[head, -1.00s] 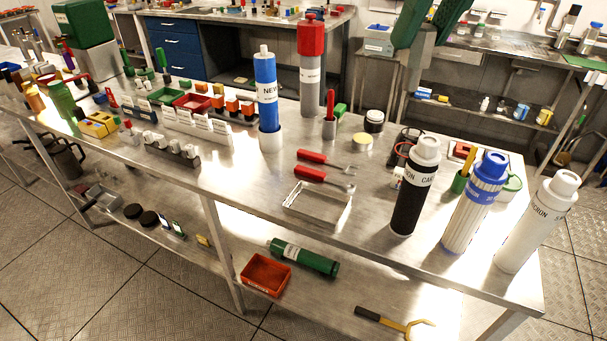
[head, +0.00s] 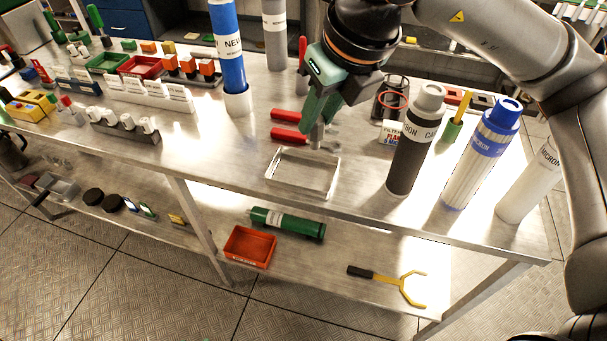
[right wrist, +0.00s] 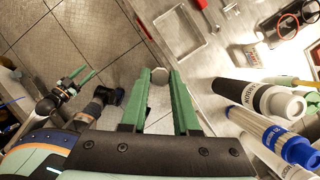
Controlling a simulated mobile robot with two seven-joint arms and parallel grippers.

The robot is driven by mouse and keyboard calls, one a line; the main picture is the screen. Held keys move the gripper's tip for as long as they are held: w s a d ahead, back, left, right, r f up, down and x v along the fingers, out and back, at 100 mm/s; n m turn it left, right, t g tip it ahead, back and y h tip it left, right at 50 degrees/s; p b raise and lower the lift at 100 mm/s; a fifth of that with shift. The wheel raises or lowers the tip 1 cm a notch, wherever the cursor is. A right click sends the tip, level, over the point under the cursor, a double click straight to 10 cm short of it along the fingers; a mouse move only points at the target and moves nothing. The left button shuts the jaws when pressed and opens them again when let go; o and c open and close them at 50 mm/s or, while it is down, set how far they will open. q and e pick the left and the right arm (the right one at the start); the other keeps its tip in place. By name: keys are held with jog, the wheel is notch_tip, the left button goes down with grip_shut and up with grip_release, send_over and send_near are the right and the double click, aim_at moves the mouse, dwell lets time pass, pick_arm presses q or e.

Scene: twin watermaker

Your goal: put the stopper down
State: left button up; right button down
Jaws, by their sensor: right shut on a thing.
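My right gripper (head: 317,126) reaches down from the top over the bench, just behind the shallow clear-walled tray (head: 302,190). It is shut on a small grey stopper (head: 317,141), held near the tray's back edge. In the right wrist view, the round stopper (right wrist: 159,76) sits between the green fingertips, with the tray (right wrist: 204,42) beyond it. I cannot tell whether the stopper touches anything below. My left gripper (right wrist: 83,74) shows small at the left of the right wrist view, its green fingers apart and empty.
Red-handled tools (head: 288,135) lie behind the tray. A black cartridge (head: 412,150), a blue-topped one (head: 482,155) and a white one (head: 528,185) stand to the right. A blue cylinder (head: 228,45) stands at the back left. Bare bench (head: 225,150) lies left of the tray.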

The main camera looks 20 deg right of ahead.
notch_tip(320, 180, down, 8)
jog(key=m+b, duration=0.1)
jog(key=p, duration=0.3)
send_over(305, 176)
jog(key=shift+h, duration=0.3)
notch_tip(305, 176, down, 13)
jog(key=shift+r, duration=0.15)
jog(key=shift+f, duration=0.2)
jog(key=shift+f, duration=0.1)
jog(key=shift+f+b, duration=0.15)
jog(key=shift+b, duration=0.25)
jog(key=c, duration=0.7)
grip_release()
